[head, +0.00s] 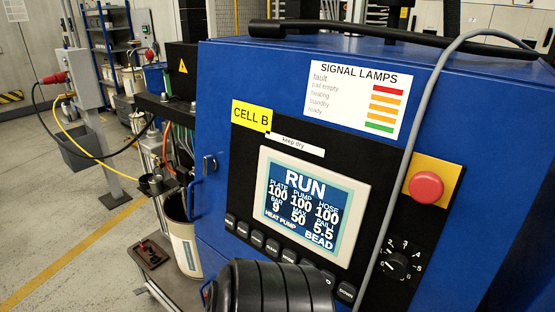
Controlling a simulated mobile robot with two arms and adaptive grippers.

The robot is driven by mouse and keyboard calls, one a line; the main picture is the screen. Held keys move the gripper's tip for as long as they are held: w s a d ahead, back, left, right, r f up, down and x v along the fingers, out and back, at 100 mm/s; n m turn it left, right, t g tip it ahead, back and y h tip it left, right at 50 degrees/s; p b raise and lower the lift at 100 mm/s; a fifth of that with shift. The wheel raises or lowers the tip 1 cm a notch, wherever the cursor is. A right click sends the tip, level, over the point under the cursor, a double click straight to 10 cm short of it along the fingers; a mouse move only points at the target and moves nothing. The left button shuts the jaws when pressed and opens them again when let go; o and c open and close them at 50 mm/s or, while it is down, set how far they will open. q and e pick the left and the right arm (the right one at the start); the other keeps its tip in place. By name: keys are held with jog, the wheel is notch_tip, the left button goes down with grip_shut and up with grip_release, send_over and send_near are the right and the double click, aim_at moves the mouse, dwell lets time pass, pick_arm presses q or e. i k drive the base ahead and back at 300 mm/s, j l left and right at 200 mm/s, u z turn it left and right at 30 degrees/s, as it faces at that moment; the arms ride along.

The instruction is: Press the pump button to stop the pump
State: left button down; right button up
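The control panel's screen (312,205) shows RUN in large letters, with PLATE 100, PUMP 100 and HOSE 100 below it. The words HEAT PUMP and BEAD stand at its lower edge. A slanting row of dark keys (272,247) runs under the screen. Most key labels are too small to read, so I cannot tell which is the pump button; the last key (346,290) reads DOWN. A black ribbed part, apparently of my own arm, rises at the bottom middle, just below the keys. No gripper fingers show.
A red mushroom button (426,187) on a yellow plate and a dial (397,265) sit right of the screen. A grey cable (404,150) hangs down between screen and dial. The blue cabinet (228,75) has a door handle at left. A drum (184,250) stands left.

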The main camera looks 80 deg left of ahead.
aim_at(244, 230)
jog(key=u, duration=2.5)
